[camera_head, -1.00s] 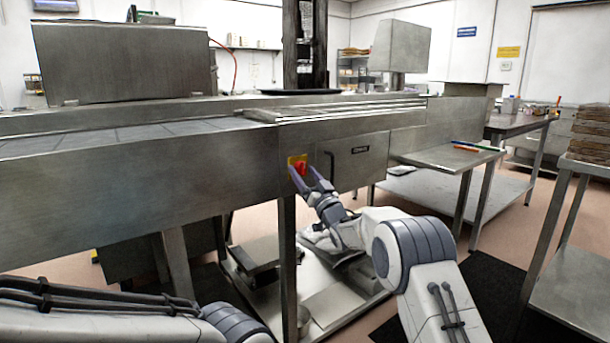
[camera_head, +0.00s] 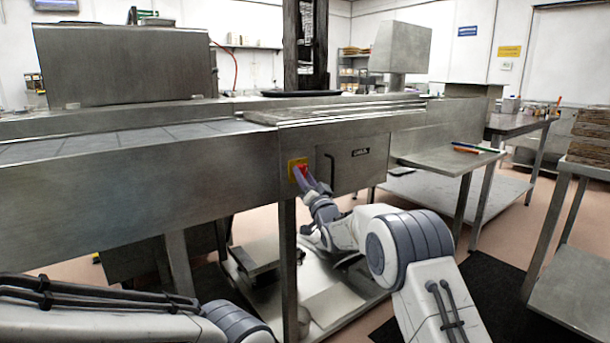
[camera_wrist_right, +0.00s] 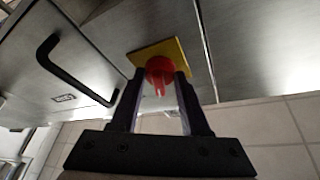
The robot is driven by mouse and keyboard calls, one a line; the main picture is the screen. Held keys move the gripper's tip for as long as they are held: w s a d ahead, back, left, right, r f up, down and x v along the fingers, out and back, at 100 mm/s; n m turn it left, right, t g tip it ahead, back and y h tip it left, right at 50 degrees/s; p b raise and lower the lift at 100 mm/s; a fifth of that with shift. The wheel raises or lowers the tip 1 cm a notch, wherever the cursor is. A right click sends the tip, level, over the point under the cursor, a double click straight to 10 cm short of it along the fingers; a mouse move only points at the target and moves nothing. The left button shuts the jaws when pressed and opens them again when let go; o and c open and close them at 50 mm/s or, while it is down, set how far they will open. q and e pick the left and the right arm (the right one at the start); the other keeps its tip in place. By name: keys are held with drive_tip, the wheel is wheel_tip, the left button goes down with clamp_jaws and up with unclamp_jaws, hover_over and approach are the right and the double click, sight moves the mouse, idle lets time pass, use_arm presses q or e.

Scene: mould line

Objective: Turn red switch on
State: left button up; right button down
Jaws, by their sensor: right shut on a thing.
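The red switch (camera_head: 302,170) sits on a yellow plate (camera_head: 292,166) on the front of the steel line. In the right wrist view the red knob (camera_wrist_right: 160,72) stands out from its yellow plate (camera_wrist_right: 172,50), with a ridge across it. My right gripper (camera_head: 306,178) is at the switch. In the right wrist view its two dark fingers (camera_wrist_right: 160,82) lie one on each side of the knob, shut on it. The fingers hide part of the knob in the head view. My left arm shows at the lower left, but its gripper is out of view.
A panel door with a black handle (camera_head: 331,170) is just right of the switch; the handle also shows in the right wrist view (camera_wrist_right: 60,72). A table leg (camera_head: 288,265) stands below the switch. A steel side table (camera_head: 445,158) extends to the right.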

drive_tip(key=m+h, duration=0.1)
drive_tip(key=m, duration=0.1)
drive_tip(key=m+p, duration=0.1)
drive_tip(key=m, duration=0.1)
drive_tip(key=m+h+p, duration=0.1)
drive_tip(key=shift+s+a+r+m+g+h, duration=0.1)
drive_tip(key=shift+r+m+g+h, duration=0.2)
drive_tip(key=shift+m, duration=0.1)
drive_tip(key=m+g+h+p, duration=0.1)
drive_tip(key=m, duration=0.2)
drive_tip(key=shift+r+m, duration=0.15)
drive_tip(key=shift+m, duration=0.25)
drive_tip(key=m+g+p, duration=0.1)
drive_tip(key=m, duration=0.2)
drive_tip(key=shift+g, duration=0.3)
drive_tip(key=shift+m+g+p, duration=0.35)
drive_tip(key=shift+m+g, duration=0.05)
drive_tip(key=shift+m, duration=0.7)
drive_tip(key=shift+c, duration=1.9)
unclamp_jaws()
